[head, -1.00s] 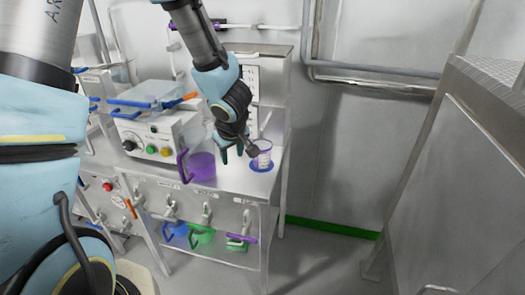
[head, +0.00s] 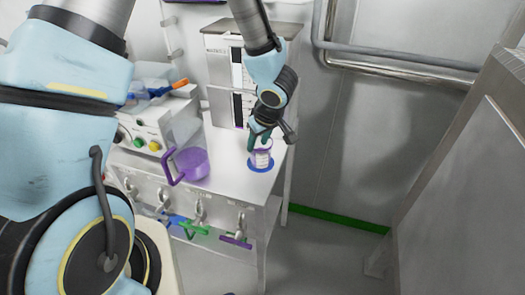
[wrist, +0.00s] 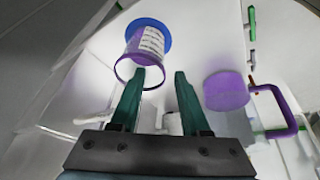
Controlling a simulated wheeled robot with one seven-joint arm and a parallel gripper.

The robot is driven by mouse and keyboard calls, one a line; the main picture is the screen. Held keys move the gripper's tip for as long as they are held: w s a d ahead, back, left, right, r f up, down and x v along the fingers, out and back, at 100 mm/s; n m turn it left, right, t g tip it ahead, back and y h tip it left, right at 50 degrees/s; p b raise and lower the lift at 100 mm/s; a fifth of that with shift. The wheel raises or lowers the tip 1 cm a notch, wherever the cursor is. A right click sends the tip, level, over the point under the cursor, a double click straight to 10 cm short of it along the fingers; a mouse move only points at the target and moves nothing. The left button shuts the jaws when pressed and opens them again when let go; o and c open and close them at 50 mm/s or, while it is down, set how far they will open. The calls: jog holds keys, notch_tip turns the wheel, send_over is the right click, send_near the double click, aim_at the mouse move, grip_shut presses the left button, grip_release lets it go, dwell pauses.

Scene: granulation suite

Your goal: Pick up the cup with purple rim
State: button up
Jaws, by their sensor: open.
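The cup with purple rim (head: 262,161) is clear, with a white printed label, and stands upright on a blue disc (head: 251,167) near the right end of the white worktop. In the wrist view the cup (wrist: 149,40) lies at upper left, its purple rim towards me. My gripper (head: 265,139) is open and empty, just above the cup. In the wrist view the fingers of my gripper (wrist: 162,74) are apart; the left fingertip overlaps the rim. I cannot tell whether it touches or reaches inside. The gap between the fingers lies mostly right of the cup.
A larger purple jug (head: 193,164) with a handle stands left of the cup; it also shows in the wrist view (wrist: 226,92). A control box (head: 148,135) with knobs stands at far left, and a tall white unit (head: 226,75) behind. Blue and green items lie on the lower shelf.

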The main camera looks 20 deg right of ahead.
aim_at(253, 162)
jog(key=x, duration=0.8)
jog(key=shift+w+f, duration=0.1)
jog(key=shift+f, duration=0.15)
grip_shut()
dwell(1.2)
